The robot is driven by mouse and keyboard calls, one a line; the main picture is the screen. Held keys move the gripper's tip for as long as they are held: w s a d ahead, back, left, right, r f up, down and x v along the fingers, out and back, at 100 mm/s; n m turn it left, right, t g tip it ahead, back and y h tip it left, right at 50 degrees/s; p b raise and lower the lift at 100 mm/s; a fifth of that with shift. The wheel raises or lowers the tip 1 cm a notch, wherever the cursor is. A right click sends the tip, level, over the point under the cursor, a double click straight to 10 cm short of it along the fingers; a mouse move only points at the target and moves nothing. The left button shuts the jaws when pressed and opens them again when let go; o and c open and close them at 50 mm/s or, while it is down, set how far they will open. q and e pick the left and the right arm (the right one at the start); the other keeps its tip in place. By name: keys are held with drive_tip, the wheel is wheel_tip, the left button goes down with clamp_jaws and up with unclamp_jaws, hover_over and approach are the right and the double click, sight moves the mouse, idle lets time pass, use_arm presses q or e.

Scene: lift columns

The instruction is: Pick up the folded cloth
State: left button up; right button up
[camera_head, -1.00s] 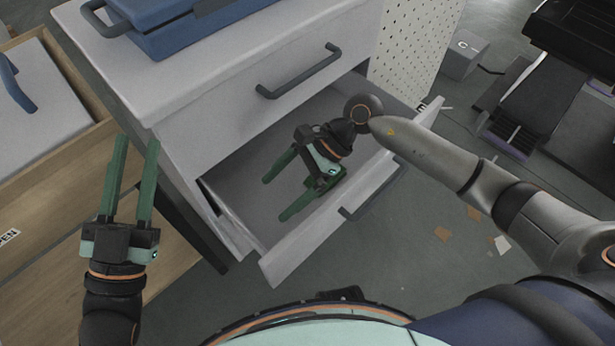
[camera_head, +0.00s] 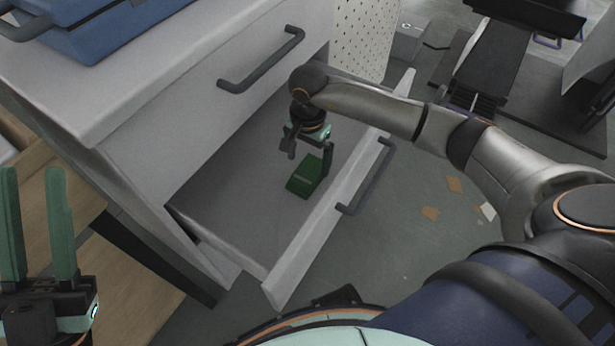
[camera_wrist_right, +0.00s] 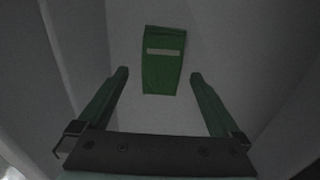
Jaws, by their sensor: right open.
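A green folded cloth (camera_head: 305,178) with a pale strip lies on the floor of the open drawer (camera_head: 235,205). In the right wrist view the cloth (camera_wrist_right: 163,77) lies ahead of the fingers, between their lines and apart from them. My right gripper (camera_wrist_right: 159,76) is open and empty. In the head view my right gripper (camera_head: 305,140) points down into the drawer above the cloth, its fingers mostly hidden. My left gripper (camera_head: 32,172) is open and empty at the left edge, outside the drawer.
The drawer's front panel (camera_head: 325,220) with its dark handle (camera_head: 367,178) stands on the near side. Above is a closed drawer with a dark handle (camera_head: 262,62). A blue case (camera_head: 85,35) sits on the cabinet top. Paper scraps (camera_head: 430,213) lie on the floor at right.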

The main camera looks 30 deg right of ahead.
sight(308, 172)
drive_tip(key=f+b, duration=0.1)
drive_tip(key=f, duration=0.1)
drive_tip(key=f+b, duration=0.1)
drive_tip(key=f, duration=0.2)
drive_tip(key=shift+w+d+f, duration=0.1)
drive_tip(key=shift+w+f, duration=0.1)
drive_tip(key=shift+f, duration=0.15)
drive_tip(key=c, duration=1.1)
drive_tip(key=shift+r, duration=0.1)
wheel_tip(308, 172, up, 9)
drive_tip(key=p, duration=0.3)
drive_tip(key=shift+r, duration=0.5)
